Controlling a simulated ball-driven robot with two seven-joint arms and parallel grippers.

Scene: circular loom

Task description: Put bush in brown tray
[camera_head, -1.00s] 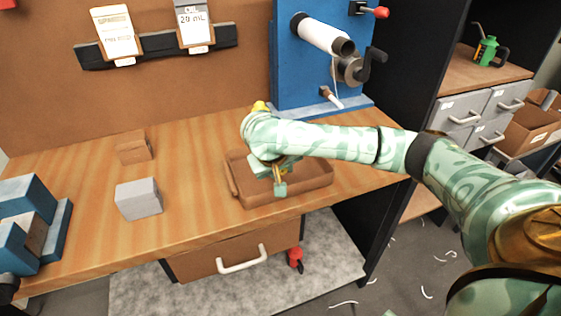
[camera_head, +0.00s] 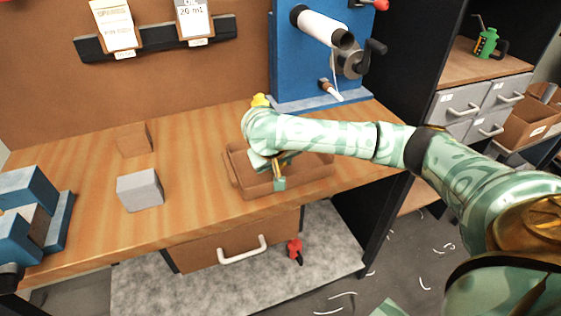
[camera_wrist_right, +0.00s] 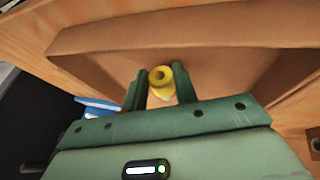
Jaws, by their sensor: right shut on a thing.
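The bush (camera_wrist_right: 161,82) is a small yellow ring-like part with a hole in its top, seen in the right wrist view between my right fingertips. My right gripper (camera_wrist_right: 160,88) is shut on it. The brown tray (camera_wrist_right: 200,30) fills the background of that view, and the bush is over its floor; I cannot tell whether it touches. In the head view the right gripper (camera_head: 279,180) points down within the brown tray (camera_head: 312,187), and my arm covers part of the tray. The bush is hidden there. My left gripper is not in view.
A grey block (camera_head: 140,191) and a brown block (camera_head: 134,139) stand on the wooden table left of the tray. A blue fixture (camera_head: 40,215) is at the far left. A blue winding machine (camera_head: 300,75) stands behind the tray. Bare table lies between grey block and tray.

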